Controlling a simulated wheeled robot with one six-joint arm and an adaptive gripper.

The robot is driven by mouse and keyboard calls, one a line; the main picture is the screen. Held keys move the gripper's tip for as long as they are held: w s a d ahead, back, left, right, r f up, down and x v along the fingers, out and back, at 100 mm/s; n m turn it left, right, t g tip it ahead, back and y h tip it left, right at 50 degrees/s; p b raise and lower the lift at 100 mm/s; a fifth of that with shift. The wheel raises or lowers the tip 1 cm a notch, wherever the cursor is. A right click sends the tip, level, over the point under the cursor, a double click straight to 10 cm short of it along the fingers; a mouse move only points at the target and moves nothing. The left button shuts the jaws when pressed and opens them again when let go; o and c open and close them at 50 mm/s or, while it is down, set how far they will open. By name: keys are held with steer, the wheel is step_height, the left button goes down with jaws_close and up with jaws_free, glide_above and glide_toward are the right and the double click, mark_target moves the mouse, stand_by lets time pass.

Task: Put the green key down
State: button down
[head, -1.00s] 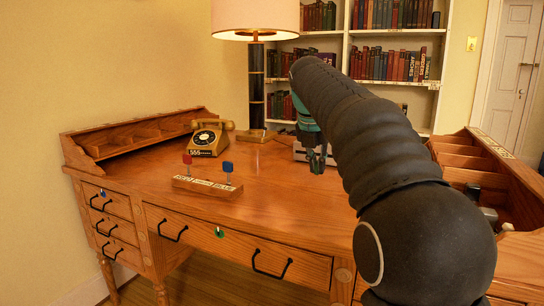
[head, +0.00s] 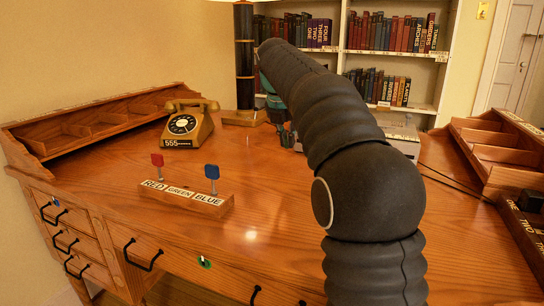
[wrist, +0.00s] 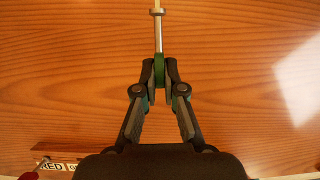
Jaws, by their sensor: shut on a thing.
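My gripper (wrist: 160,80) is shut on the green key (wrist: 159,68) in the wrist view. The key's metal shaft (wrist: 157,32) points away from the jaws, over the wooden desk top. In the head view my gripper (head: 285,132) is above the desk's back part, partly hidden by my arm, and I cannot make out the key there. A wooden key rack (head: 187,194) labelled RED, GREEN and BLUE stands front left on the desk. A red key (head: 157,160) and a blue key (head: 211,172) stand upright in it; no key stands at GREEN.
A gold telephone (head: 187,127) and a lamp base (head: 245,117) stand behind the rack. Raised wooden organisers edge the desk at left (head: 95,112) and right (head: 500,148). A grey object (head: 402,135) sits at the back. The desk top between rack and phone is clear.

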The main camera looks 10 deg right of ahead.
glide_above(275, 166)
steer(key=s, duration=0.1)
steer(key=f, duration=0.3)
steer(key=shift+a+f, duration=0.4)
steer(key=shift+w+f+b, duration=0.1)
steer(key=shift+f+b, duration=0.35)
steer(key=shift+f, duration=1.6)
steer(key=c, duration=1.3)
jaws_free()
steer(key=shift+f, duration=0.1)
steer(key=p+v, duration=0.2)
steer(key=v, duration=1)
steer(key=shift+a, duration=0.1)
